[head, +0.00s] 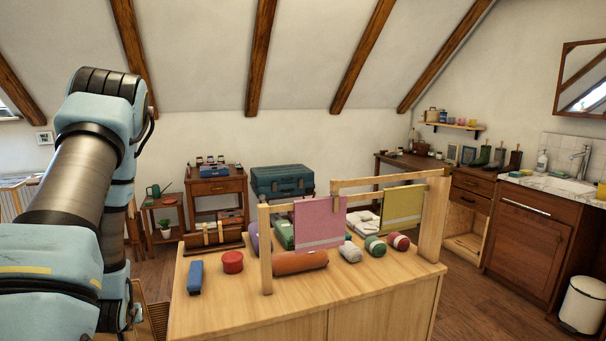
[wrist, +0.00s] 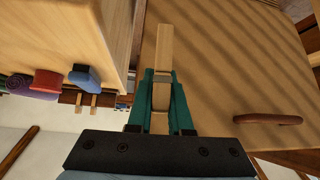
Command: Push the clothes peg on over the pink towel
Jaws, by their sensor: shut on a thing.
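The pink towel (head: 319,222) hangs over the wooden rail of a rack (head: 265,250) on the table, with a pale stripe near its lower edge. My gripper (wrist: 160,78) has teal fingers, shut on a pale wooden clothes peg (wrist: 164,45) that sticks out beyond the fingertips. In the wrist view they are beside the table's wooden side (wrist: 116,30), apart from the towel, which is not in that view. In the head view my arm fills the left side, and the gripper and peg cannot be seen.
A yellow-green towel (head: 401,208) hangs to the right on the rack. The table's front strip is clear.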

